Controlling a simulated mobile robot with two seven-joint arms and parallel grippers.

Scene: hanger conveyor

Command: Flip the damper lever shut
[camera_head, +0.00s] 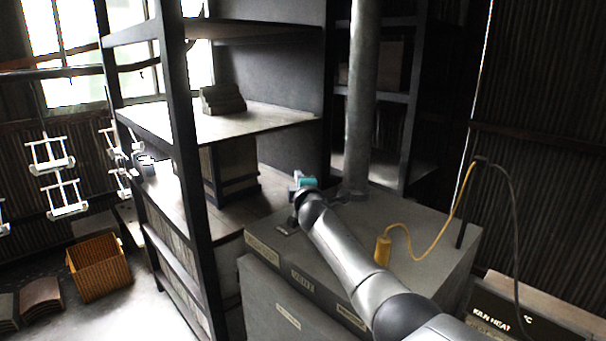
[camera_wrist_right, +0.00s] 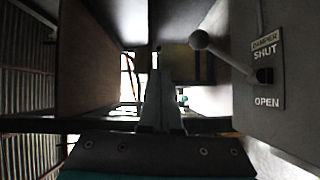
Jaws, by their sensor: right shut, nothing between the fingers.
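The damper lever (camera_wrist_right: 228,58) shows in the right wrist view as a grey rod with a round ball knob (camera_wrist_right: 199,40). It rises up and left from a dark pivot beside a label plate (camera_wrist_right: 267,62). The plate reads DAMPER, SHUT at the top and OPEN below. The knob is on the upper side of the pivot. My right gripper (camera_wrist_right: 158,55) is shut and empty, its fingers left of the knob and apart from it in the picture. In the head view my right gripper (camera_head: 300,180) is over the kiln top's far left part; the lever is not clear there.
The grey kiln box (camera_head: 400,225) carries a vertical pipe (camera_head: 362,100) and a yellow plug (camera_head: 383,250) with a cable. A dark shelf rack (camera_head: 180,120) stands at the left. An orange crate (camera_head: 98,268) is on the floor.

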